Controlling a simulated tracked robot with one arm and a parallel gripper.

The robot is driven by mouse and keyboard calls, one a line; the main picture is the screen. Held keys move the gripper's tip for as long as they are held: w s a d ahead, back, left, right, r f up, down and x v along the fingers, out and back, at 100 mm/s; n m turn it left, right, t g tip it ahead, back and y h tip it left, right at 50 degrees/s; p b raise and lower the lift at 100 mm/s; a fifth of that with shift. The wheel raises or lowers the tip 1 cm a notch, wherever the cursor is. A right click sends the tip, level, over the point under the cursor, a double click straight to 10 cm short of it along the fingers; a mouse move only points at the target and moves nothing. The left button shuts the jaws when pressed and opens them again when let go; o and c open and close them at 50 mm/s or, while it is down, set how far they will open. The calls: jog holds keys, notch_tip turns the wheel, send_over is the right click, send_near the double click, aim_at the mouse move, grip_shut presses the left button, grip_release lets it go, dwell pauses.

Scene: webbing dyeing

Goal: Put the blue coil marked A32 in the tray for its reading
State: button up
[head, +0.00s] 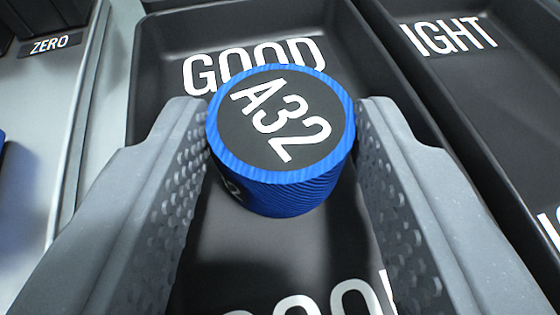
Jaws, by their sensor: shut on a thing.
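The blue coil (298,195) has a dark round top with white A32 lettering. My gripper (282,135) is shut on it, with one grey textured finger on its left and one on its right. The coil is over the black tray marked GOOD (225,35), and its top hides the lower part of the far GOOD label. A second label on the near side of this tray is cut off by the picture's bottom edge and partly covered by a finger. I cannot tell whether the coil touches the tray floor.
A second black tray (485,85) lies to the right, with a label that reads IGHT where visible. A dark holder marked ZERO (48,45) stands at the upper left on a pale surface (35,120). A blue thing shows at the left edge. The GOOD tray holds no other coil in view.

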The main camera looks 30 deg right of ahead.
jog(key=shift+f, duration=0.1)
jog(key=o, duration=1)
jog(key=shift+o, duration=0.2)
jog(key=shift+a, duration=0.1)
jog(key=p+v, duration=0.1)
jog(key=v, duration=1.1)
jog(key=shift+p, duration=0.3)
